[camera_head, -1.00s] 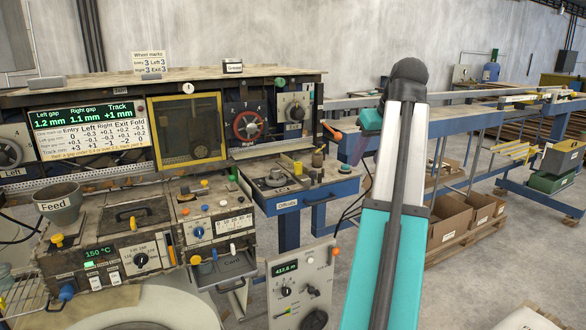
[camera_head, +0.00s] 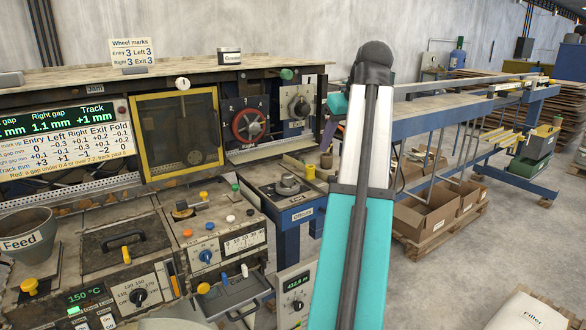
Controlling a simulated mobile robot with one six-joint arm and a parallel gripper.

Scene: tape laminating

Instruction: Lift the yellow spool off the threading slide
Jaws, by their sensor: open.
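A small yellow piece (camera_head: 310,172), which looks like the yellow spool, stands upright at the back of the Offcuts bench, right of the machine front. A brown knob-like piece (camera_head: 326,161) stands beside it. I cannot make out the threading slide for certain under the yellow piece. My gripper (camera_head: 328,145) shows only in part, behind my own teal and white arm link. It is above and slightly right of the yellow piece, apart from it and open. Its fingertips are mostly hidden.
The laminating machine with its yellow-framed window (camera_head: 177,132) and red wheel (camera_head: 251,125) fills the left. The Offcuts drawer (camera_head: 300,214) stands below the yellow piece. A blue conveyor (camera_head: 420,124) runs right, with cardboard boxes (camera_head: 428,212) beneath.

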